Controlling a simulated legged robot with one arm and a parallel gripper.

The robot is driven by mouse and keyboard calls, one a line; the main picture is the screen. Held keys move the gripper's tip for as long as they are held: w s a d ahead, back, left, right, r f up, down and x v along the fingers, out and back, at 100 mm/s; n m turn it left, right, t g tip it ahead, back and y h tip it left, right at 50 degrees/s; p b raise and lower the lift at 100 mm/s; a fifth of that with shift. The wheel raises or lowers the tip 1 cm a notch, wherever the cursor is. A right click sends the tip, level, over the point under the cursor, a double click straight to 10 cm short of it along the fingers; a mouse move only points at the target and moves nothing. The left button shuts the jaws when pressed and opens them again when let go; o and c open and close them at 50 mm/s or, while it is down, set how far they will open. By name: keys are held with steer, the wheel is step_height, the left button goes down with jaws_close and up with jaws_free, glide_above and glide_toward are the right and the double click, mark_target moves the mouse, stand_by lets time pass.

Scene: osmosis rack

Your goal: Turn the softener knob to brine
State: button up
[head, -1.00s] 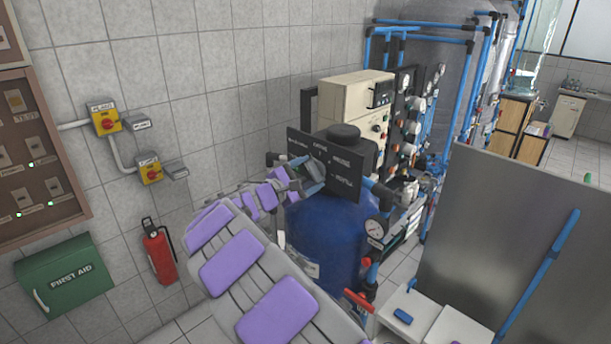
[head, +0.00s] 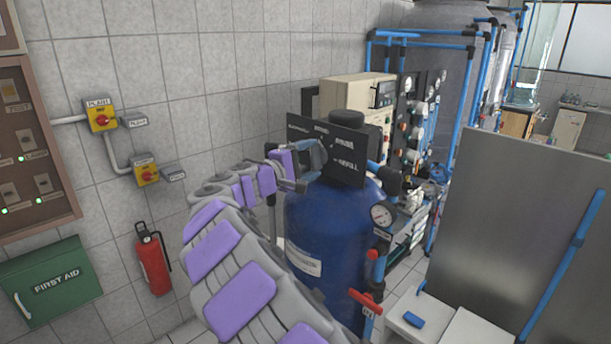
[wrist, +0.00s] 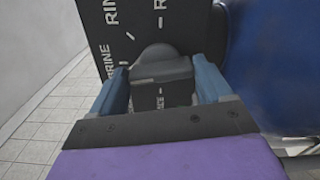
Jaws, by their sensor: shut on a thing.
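The softener is a blue tank (head: 320,235) with a black label plate (head: 345,155) at its top, and the plate carries white words and tick marks. In the wrist view the plate (wrist: 93,35) fills the upper middle, with "BRINE" and "RINE" partly readable. The dark grey knob (wrist: 163,85) stands out from the plate. My gripper (wrist: 165,88) has its two blue fingers on either side of the knob and is shut on it. In the head view my gripper (head: 313,158) is at the plate's left part and hides the knob. The knob's pointed setting cannot be told.
A beige control box (head: 345,95) and a panel of gauges (head: 415,115) stand behind the tank. A grey metal sheet (head: 510,220) stands at right. A red valve handle (head: 366,300) is low in front. A fire extinguisher (head: 153,260) hangs on the left wall.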

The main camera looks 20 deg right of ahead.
steer(key=shift+d+m+b, duration=0.1)
steer(key=shift+m+b, duration=0.8)
steer(key=shift+b, duration=0.25)
steer(key=o, duration=1)
steer(key=shift+w+d+f, duration=0.1)
steer(key=shift+d, duration=0.15)
steer(key=v, duration=1.7)
steer(key=shift+a, duration=0.3)
